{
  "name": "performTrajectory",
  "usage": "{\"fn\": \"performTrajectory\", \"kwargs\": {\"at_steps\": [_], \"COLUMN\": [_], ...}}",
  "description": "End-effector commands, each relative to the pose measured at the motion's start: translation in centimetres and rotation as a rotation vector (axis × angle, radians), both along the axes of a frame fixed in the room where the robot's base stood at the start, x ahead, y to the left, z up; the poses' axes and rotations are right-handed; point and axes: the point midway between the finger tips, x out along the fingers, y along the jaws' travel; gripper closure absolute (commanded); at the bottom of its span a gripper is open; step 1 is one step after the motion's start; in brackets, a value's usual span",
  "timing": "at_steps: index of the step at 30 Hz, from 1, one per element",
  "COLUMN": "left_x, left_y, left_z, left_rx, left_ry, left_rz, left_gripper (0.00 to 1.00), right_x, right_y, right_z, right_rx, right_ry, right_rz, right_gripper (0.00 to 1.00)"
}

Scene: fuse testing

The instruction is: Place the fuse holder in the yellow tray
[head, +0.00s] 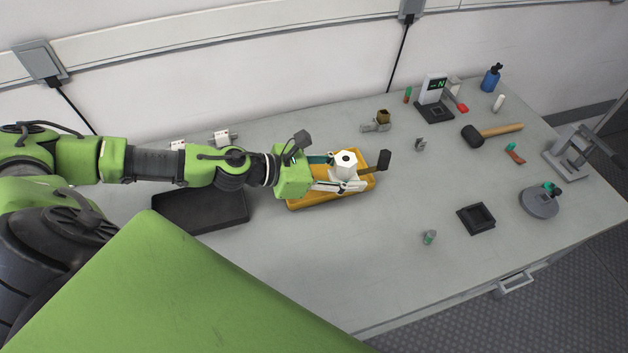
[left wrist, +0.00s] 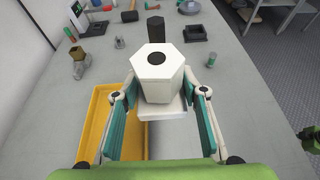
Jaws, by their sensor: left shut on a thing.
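A white fuse holder (head: 345,163) with a hexagonal top and a dark round hole is between the fingers of my left gripper (head: 340,180). The left wrist view also shows the fuse holder (left wrist: 157,70), upright, with my left gripper (left wrist: 157,96) shut on it. The yellow tray (head: 325,200) is beneath the gripper in the head view. In the wrist view the tray (left wrist: 97,120) lies mostly left of the holder. The gripper hides part of the tray. I cannot tell the holder's height above it.
A dark tray (head: 203,210) lies left of the yellow tray. A black piece (head: 384,160) shows at its right. A black square frame (head: 476,218), small green-topped vial (head: 429,237) and mallet (head: 490,134) lie farther right. The front middle of the table is clear.

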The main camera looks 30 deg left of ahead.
Motion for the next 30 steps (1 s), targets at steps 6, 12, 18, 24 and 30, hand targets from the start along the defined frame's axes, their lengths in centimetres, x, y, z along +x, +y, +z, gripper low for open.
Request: {"fn": "performTrajectory", "kwargs": {"at_steps": [6, 12, 18, 24, 30], "left_x": [0.4, 0.8, 1.5, 2.0, 2.1], "left_y": [2.8, 5.6, 9.5, 11.7, 12.6], "left_z": [-2.0, -2.9, -5.6, -8.1, -9.4], "left_rx": [0.002, 0.001, -0.004, -0.001, -0.001], "left_ry": [0.003, 0.003, 0.003, -0.002, -0.002], "left_rz": [0.004, 0.004, 0.006, 0.003, 0.002], "left_gripper": [1.0, 1.0, 1.0, 1.0, 1.0], "right_x": [0.0, 0.0, 0.0, 0.0, 0.0], "right_y": [-0.4, -0.5, -0.6, -0.6, -0.6], "right_z": [-2.8, -3.6, -3.1, -2.9, -2.9], "right_rx": [-0.005, -0.006, -0.006, -0.006, -0.006], "right_ry": [0.001, 0.001, 0.001, 0.001, 0.0], "right_rz": [0.001, 0.0, -0.001, -0.001, -0.001], "right_gripper": [0.6, 0.6, 0.6, 0.6, 0.6]}}
